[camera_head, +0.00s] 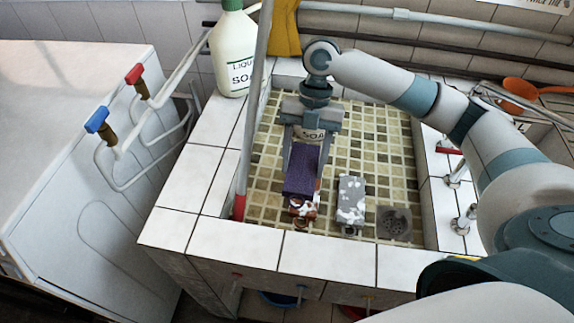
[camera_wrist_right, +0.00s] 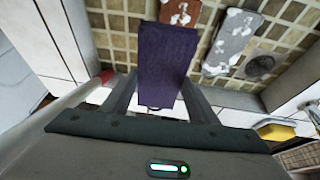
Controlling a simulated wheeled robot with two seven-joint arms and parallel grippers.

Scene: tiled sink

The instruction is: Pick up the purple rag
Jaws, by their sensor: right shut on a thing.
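The purple rag (camera_head: 303,172) is a dark purple folded block in the sink basin area. My right gripper (camera_head: 303,160) comes down over the basin and is shut on the rag, with a finger on each side of it. In the right wrist view the rag (camera_wrist_right: 165,62) fills the space between the fingers and extends beyond them. The rag's underside is hidden, so I cannot tell how far it is from the basin floor. My left gripper is in neither view.
A grey and white block (camera_head: 351,200) lies right of the rag, near the drain (camera_head: 394,223). A brown and white block (camera_wrist_right: 180,12) lies beside it. A soap bottle (camera_head: 234,52) stands on the left rim. A pole (camera_head: 252,120) leans at the basin's left side.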

